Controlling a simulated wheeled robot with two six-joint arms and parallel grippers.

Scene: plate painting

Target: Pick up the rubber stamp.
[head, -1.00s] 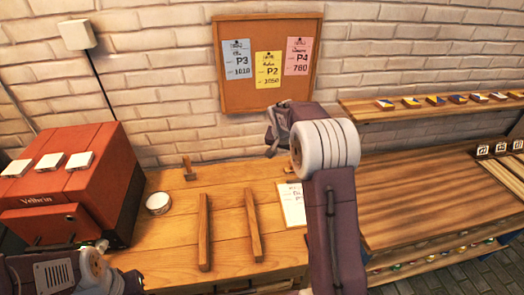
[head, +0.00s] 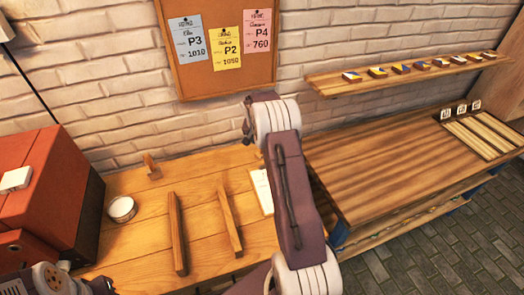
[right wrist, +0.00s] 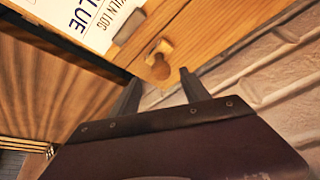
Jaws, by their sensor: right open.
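In the right wrist view a small wooden piece with a rounded knob (right wrist: 158,58), which looks like the rubber stamp, stands on the wooden table near its wall-side edge. My right gripper (right wrist: 159,77) is open and empty, with the knob just beyond and between its two fingertips. They look apart from it. In the head view my right arm hides this spot, and its fingers do not show clearly. My left arm shows only in part at the lower left of the head view; its fingers are not seen.
A clipboard with a log sheet (right wrist: 95,18) lies beside the stamp. The table also holds two wooden bars (head: 177,235) (head: 230,222), a white round tin (head: 121,209) and a small wooden piece (head: 152,167). A red kiln-like box (head: 55,190) stands left. The brick wall is close behind.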

